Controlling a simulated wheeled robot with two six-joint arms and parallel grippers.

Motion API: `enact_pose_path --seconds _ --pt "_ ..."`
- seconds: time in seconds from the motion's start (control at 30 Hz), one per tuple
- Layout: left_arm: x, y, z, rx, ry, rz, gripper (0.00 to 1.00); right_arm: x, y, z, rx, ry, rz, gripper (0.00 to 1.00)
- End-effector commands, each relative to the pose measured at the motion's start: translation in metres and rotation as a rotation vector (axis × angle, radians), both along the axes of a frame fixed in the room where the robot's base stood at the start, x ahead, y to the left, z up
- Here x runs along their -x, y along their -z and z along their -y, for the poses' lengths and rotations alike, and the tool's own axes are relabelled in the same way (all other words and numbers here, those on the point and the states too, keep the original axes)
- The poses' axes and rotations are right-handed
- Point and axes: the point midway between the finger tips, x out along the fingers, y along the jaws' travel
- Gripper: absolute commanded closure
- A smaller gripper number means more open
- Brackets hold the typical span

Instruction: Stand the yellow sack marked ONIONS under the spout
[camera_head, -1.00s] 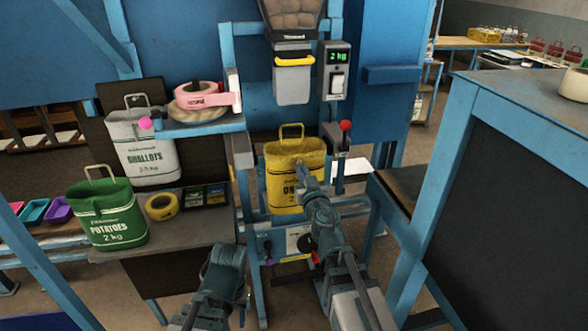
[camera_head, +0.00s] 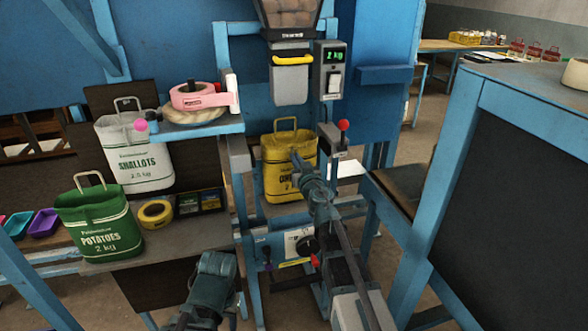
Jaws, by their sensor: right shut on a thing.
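The yellow sack (camera_head: 277,170) has dark lettering, partly covered by my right arm, with ON readable at the start. It is upright, its yellow handle raised, on or just above the blue-framed stand. The grey spout (camera_head: 290,86) with a yellow bar is above it, with a gap between them. My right gripper (camera_head: 297,161) is shut on the yellow sack at its front; its fingertips are mostly hidden. My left arm is low in the picture, left of the stand. My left gripper (camera_head: 216,265) is seen from behind and its jaws are hidden.
A green POTATOES sack (camera_head: 98,222), a white SHALLOTS sack (camera_head: 138,165) and yellow tape (camera_head: 155,213) are at left. A shelf with pink tape (camera_head: 199,96) juts out left of the spout. A red-knobbed lever (camera_head: 343,125) is right of the yellow sack. A blue-framed dark panel (camera_head: 515,190) fills the right.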

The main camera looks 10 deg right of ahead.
Motion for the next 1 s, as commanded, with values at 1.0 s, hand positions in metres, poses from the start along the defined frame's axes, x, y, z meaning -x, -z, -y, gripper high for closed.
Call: enact_pose_path --seconds 1.0 --pt "0.000 0.022 0.000 0.000 0.000 0.000 0.50 0.001 0.022 0.008 0.000 -0.001 0.000 0.64"
